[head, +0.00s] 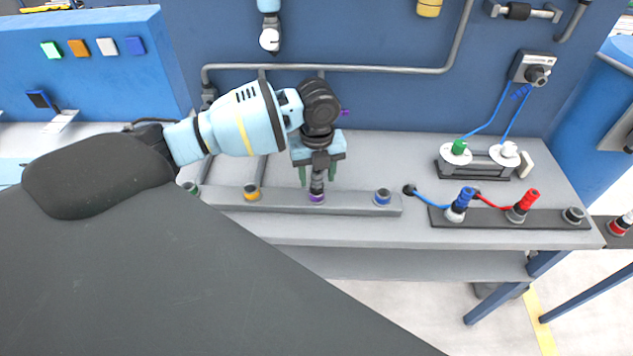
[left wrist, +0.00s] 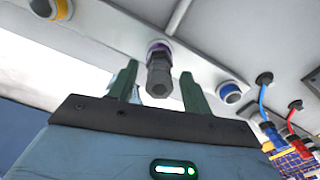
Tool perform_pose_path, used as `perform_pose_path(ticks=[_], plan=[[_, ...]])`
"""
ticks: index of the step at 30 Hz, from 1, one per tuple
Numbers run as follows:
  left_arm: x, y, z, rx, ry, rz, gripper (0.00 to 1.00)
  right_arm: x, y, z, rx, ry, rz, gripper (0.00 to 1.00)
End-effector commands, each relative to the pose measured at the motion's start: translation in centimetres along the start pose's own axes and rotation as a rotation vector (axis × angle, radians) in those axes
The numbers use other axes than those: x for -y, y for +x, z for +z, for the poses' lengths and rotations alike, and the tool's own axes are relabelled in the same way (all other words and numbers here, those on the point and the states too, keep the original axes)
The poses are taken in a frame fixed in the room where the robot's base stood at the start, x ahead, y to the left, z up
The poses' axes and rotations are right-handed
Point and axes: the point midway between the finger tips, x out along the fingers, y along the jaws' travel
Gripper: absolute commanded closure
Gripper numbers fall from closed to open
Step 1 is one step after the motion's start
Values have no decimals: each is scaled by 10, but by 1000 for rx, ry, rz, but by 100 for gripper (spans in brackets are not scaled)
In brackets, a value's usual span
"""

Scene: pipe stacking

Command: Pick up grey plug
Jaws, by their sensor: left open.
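The grey plug (head: 317,184) stands upright at the purple-ringed socket (head: 317,198) of the long grey rail on the bench. In the left wrist view the plug (left wrist: 159,75) shows as a dark grey piece with a hexagonal end, with the purple ring behind it. My left gripper (head: 317,174) is above the rail, pointing down. Its green fingers are open, one on each side of the plug, and gaps show beside it in the left wrist view. The plug's upper end is partly hidden by the gripper in the head view. My right gripper is not in view.
The grey rail (head: 352,206) also holds a yellow-ringed socket (head: 252,192) and a blue-ringed socket (head: 382,196). To the right, a dark strip carries a blue plug (head: 463,198) and a red plug (head: 528,201) with cables. Grey pipes (head: 400,68) run along the blue back wall.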

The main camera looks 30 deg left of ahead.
Motion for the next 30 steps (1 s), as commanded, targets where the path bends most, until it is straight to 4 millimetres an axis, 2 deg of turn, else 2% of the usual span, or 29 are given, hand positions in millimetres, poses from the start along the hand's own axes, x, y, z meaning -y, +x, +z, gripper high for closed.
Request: perform_pose_path(ticks=[3,11,22,30], plan=[[0,10,0,-1,1,2,51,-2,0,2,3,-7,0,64],[0,11,0,0,1,1,52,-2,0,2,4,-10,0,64],[0,10,0,0,1,1,100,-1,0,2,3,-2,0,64],[-1,11,0,-1,1,2,100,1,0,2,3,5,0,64]])
